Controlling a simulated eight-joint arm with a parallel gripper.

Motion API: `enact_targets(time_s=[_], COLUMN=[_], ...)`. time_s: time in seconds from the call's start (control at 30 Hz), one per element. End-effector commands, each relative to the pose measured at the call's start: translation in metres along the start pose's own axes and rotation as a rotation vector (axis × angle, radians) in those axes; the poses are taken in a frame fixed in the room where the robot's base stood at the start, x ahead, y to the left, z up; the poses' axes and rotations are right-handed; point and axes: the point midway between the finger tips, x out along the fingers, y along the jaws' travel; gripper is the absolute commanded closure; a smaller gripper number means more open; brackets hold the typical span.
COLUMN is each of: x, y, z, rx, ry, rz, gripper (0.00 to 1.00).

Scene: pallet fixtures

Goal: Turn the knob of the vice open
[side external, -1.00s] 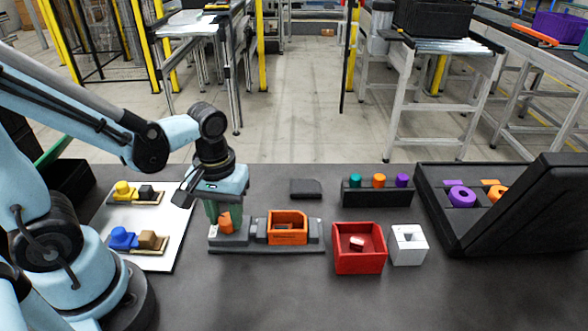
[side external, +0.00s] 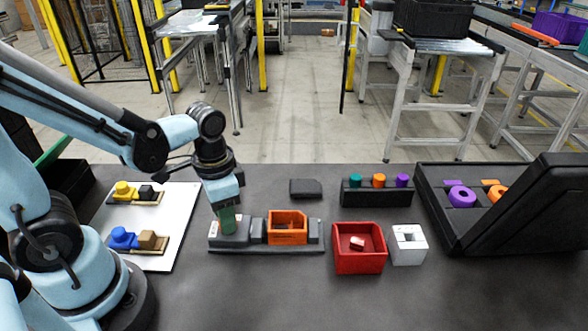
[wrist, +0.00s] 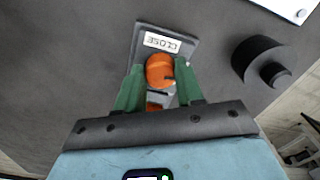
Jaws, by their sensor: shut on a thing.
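The vice (side external: 266,250) is a long grey base on the table with an orange block (side external: 287,237) on it. Its orange knob (wrist: 160,70) shows in the wrist view, beside a white label reading CLOSE (wrist: 162,43). My gripper (wrist: 160,80) has its green fingers on either side of the knob, shut on it. In the side external view, my gripper (side external: 228,221) points down at the vice's left end, and its fingers hide the knob there.
A white board (side external: 158,262) with yellow, blue and dark blocks lies left. Right of the vice stand a red open box (side external: 345,262) and a white block (side external: 417,255). Behind are a dark flat block (side external: 305,189), a peg rack (side external: 362,197) and a black case (side external: 455,245).

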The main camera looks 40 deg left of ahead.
Motion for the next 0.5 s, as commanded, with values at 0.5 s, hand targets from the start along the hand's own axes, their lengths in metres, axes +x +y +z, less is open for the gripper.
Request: enact_targets(time_s=[0.5], x=[0.0], y=[-0.0007], z=[-0.0005], rx=[0.209], ry=[0.001], rz=[0.0], gripper=[0.94])
